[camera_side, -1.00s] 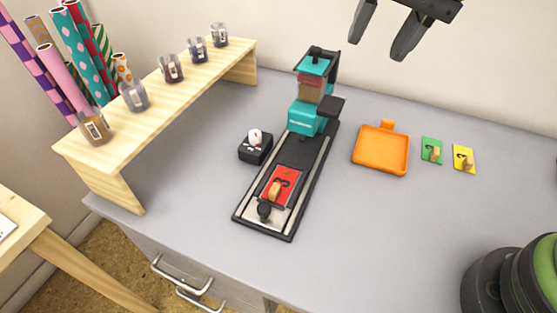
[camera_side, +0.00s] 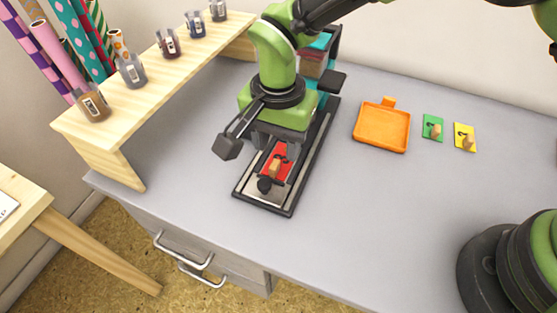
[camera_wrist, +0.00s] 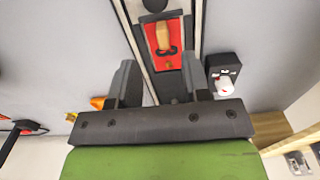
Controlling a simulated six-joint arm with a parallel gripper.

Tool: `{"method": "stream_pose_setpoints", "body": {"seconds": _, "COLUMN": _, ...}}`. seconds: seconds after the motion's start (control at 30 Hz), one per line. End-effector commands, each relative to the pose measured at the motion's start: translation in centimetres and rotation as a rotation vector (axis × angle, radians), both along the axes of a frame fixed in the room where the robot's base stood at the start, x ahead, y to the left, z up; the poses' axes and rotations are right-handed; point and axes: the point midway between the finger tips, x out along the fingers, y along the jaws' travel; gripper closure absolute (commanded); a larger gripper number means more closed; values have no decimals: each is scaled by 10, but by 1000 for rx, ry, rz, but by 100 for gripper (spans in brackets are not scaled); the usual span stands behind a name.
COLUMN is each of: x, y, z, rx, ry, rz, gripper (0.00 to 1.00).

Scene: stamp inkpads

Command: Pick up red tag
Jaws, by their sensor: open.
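The red tag (camera_side: 283,160) lies on the sliding tray of the stamp machine (camera_side: 316,147), with a wooden handle standing up from it. It also shows in the wrist view (camera_wrist: 174,52), near the top middle, beyond my fingertips. My gripper (camera_wrist: 158,78) is open and empty. Its two fingers sit on either side of the machine's track, short of the tag. In the side view my wrist is above the machine just behind the tag, and it hides much of the track and the turquoise stamp head.
An orange tray (camera_side: 381,128), a green tag (camera_side: 432,127) and a yellow tag (camera_side: 465,138) lie to the right. A wooden shelf (camera_side: 150,75) with several small ink bottles stands at left. A black box with a white knob (camera_wrist: 224,75) is beside the track. The front desk area is clear.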

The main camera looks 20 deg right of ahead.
Motion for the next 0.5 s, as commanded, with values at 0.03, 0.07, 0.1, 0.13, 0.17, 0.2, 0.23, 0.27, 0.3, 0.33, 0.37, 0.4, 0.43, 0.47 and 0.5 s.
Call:
{"method": "stream_pose_setpoints", "body": {"seconds": 0.03, "x": 1, "y": 0, "z": -7, "rx": -1, "ry": 3, "rz": -1, "gripper": 56}}
{"method": "stream_pose_setpoints", "body": {"seconds": 0.07, "x": 2, "y": 0, "z": -11, "rx": -2, "ry": 4, "rz": -1, "gripper": 56}}
{"method": "stream_pose_setpoints", "body": {"seconds": 0.1, "x": 3, "y": 0, "z": -18, "rx": -1, "ry": 3, "rz": -1, "gripper": 56}}
{"method": "stream_pose_setpoints", "body": {"seconds": 0.13, "x": 4, "y": 0, "z": -23, "rx": -2, "ry": 4, "rz": -1, "gripper": 56}}
{"method": "stream_pose_setpoints", "body": {"seconds": 0.17, "x": 5, "y": 0, "z": -27, "rx": -1, "ry": 3, "rz": -1, "gripper": 56}}
{"method": "stream_pose_setpoints", "body": {"seconds": 0.2, "x": 5, "y": 0, "z": -33, "rx": -2, "ry": 4, "rz": 0, "gripper": 56}}
{"method": "stream_pose_setpoints", "body": {"seconds": 0.23, "x": 5, "y": 0, "z": -37, "rx": -1, "ry": 3, "rz": 1, "gripper": 56}}
{"method": "stream_pose_setpoints", "body": {"seconds": 0.27, "x": 5, "y": 0, "z": -41, "rx": -1, "ry": 2, "rz": 1, "gripper": 56}}
{"method": "stream_pose_setpoints", "body": {"seconds": 0.3, "x": 5, "y": 1, "z": -44, "rx": 0, "ry": 1, "rz": 1, "gripper": 56}}
{"method": "stream_pose_setpoints", "body": {"seconds": 0.33, "x": 5, "y": 1, "z": -46, "rx": 1, "ry": 1, "rz": 2, "gripper": 56}}
{"method": "stream_pose_setpoints", "body": {"seconds": 0.37, "x": 5, "y": 1, "z": -48, "rx": 1, "ry": 1, "rz": 2, "gripper": 56}}
{"method": "stream_pose_setpoints", "body": {"seconds": 0.4, "x": 5, "y": 1, "z": -49, "rx": 1, "ry": 0, "rz": 2, "gripper": 56}}
{"method": "stream_pose_setpoints", "body": {"seconds": 0.43, "x": 5, "y": 1, "z": -49, "rx": 2, "ry": -1, "rz": 2, "gripper": 56}}
{"method": "stream_pose_setpoints", "body": {"seconds": 0.47, "x": 5, "y": 1, "z": -49, "rx": 2, "ry": -1, "rz": 2, "gripper": 56}}
{"method": "stream_pose_setpoints", "body": {"seconds": 0.5, "x": 5, "y": 1, "z": -49, "rx": 2, "ry": -1, "rz": 2, "gripper": 56}}
